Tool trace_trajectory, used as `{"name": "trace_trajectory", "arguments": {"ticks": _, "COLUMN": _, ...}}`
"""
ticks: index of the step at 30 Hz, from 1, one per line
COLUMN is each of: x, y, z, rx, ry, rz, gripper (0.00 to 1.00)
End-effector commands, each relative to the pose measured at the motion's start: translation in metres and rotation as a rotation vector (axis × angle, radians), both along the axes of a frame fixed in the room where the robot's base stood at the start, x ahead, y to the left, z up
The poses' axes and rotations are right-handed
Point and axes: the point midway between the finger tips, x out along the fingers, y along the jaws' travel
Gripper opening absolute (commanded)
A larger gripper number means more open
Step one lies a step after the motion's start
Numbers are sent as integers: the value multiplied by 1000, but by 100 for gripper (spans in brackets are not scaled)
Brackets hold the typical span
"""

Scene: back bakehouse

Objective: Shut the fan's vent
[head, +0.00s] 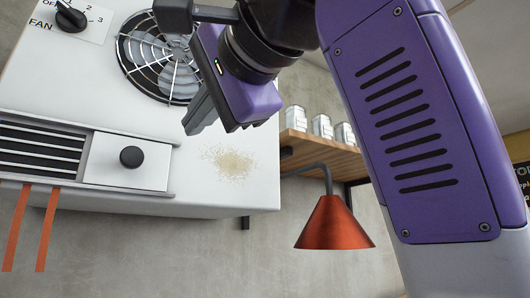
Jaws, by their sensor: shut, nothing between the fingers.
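The fan (165,55) is a white wall box with a round wire grille, seen from a tilted angle at the upper left. Its vent (40,150) is a dark slatted opening at the lower left, with its visible slats uncovered. A white sliding plate (105,165) with a round black knob (132,157) sits in the track right of the slats. Two orange strips (30,225) hang below the vent. My gripper (192,128) is shut and empty, in front of the box between grille and knob, up and right of the knob. It appears apart from the knob.
A dial (72,17) marked FAN is at the top left. A tan speckled patch (231,163) marks the box face right of the plate. A copper lamp (335,223) hangs at the lower middle. A wooden shelf (315,150) with several tins is behind my arm.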

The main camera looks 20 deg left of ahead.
Motion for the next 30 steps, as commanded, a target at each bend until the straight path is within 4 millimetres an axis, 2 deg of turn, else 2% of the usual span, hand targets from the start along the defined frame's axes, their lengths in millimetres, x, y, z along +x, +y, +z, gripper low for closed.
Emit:
{"name": "trace_trajectory", "arguments": {"ticks": 8, "x": 33, "y": 44, "z": -4, "rx": -2, "ry": 1, "rz": 0, "gripper": 0}}
{"name": "trace_trajectory", "arguments": {"ticks": 13, "x": 18, "y": 60, "z": -16, "rx": -1, "ry": -3, "rz": 2, "gripper": 0}}
{"name": "trace_trajectory", "arguments": {"ticks": 18, "x": 11, "y": 69, "z": -22, "rx": 0, "ry": -3, "rz": 1, "gripper": 0}}
{"name": "trace_trajectory", "arguments": {"ticks": 30, "x": 9, "y": 71, "z": -24, "rx": 1, "ry": -1, "rz": 1, "gripper": 0}}
